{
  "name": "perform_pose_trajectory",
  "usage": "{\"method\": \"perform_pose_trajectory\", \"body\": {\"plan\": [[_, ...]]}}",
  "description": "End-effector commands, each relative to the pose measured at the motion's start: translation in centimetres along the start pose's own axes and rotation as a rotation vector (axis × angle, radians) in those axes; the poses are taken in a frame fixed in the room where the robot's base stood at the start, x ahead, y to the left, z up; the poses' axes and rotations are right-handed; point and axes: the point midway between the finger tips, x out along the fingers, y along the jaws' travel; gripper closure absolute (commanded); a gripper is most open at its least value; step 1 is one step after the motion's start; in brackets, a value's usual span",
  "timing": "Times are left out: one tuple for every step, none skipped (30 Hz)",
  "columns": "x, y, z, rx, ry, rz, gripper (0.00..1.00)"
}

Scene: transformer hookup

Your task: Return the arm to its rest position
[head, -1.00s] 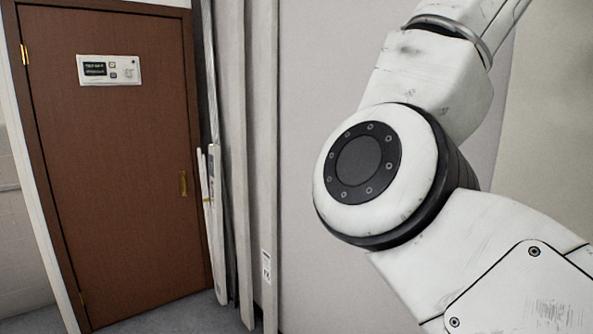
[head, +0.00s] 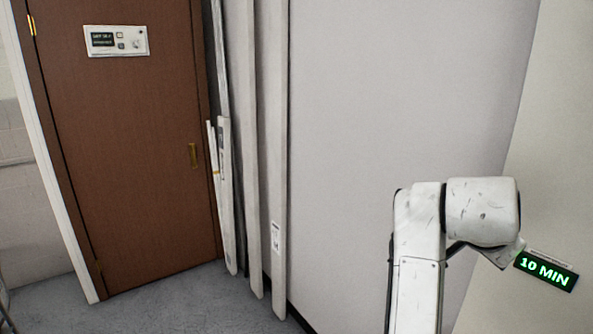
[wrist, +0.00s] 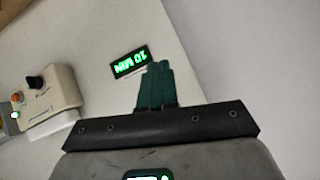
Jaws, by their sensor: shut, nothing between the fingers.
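My white arm (head: 420,240) rises at the lower right of the head view and bends over to the right at its top. My gripper cannot be made out clearly there. In the wrist view my gripper (wrist: 156,88) shows as two dark green fingers pressed together, with nothing between them. They point toward a wall and overlap the lower edge of a lit sign there. I cannot tell how far the fingertips are from the sign.
The sign reading "10 MIN" (head: 546,271) is at the right. A beige box with knobs (wrist: 50,98) is at the left of the wrist view. A brown door (head: 125,150) bears a small panel (head: 116,41). Tall pale boards (head: 272,150) lean beside it. Grey floor (head: 190,305) is open.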

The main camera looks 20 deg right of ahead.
Motion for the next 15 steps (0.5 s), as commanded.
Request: {"method": "perform_pose_trajectory", "body": {"plan": [[1.4, 1.1, 2.3, -0.081, -0.020, 0.000, 1.00], [2.1, 1.6, 3.5, -0.128, -0.034, -0.005, 1.00], [3.0, 2.3, 5.2, -0.191, -0.053, -0.013, 1.00], [3.6, 2.9, 6.5, -0.238, -0.069, -0.019, 1.00], [4.2, 3.5, 7.7, -0.285, -0.086, -0.025, 1.00], [4.9, 4.4, 9.4, -0.347, -0.110, -0.034, 1.00], [5.5, 5.2, 10.8, -0.393, -0.129, -0.041, 1.00], [6.0, 6.0, 12.1, -0.440, -0.149, -0.048, 1.00], [6.5, 7.0, 13.8, -0.500, -0.177, -0.059, 1.00], [6.9, 7.9, 15.1, -0.545, -0.199, -0.067, 1.00], [7.2, 8.8, 16.4, -0.589, -0.221, -0.075, 1.00], [7.6, 10.1, 18.2, -0.647, -0.253, -0.087, 1.00], [7.9, 11.1, 19.5, -0.690, -0.278, -0.096, 1.00], [8.1, 12.2, 20.8, -0.731, -0.303, -0.106, 1.00], [8.2, 13.6, 22.5, -0.786, -0.339, -0.120, 1.00]]}}
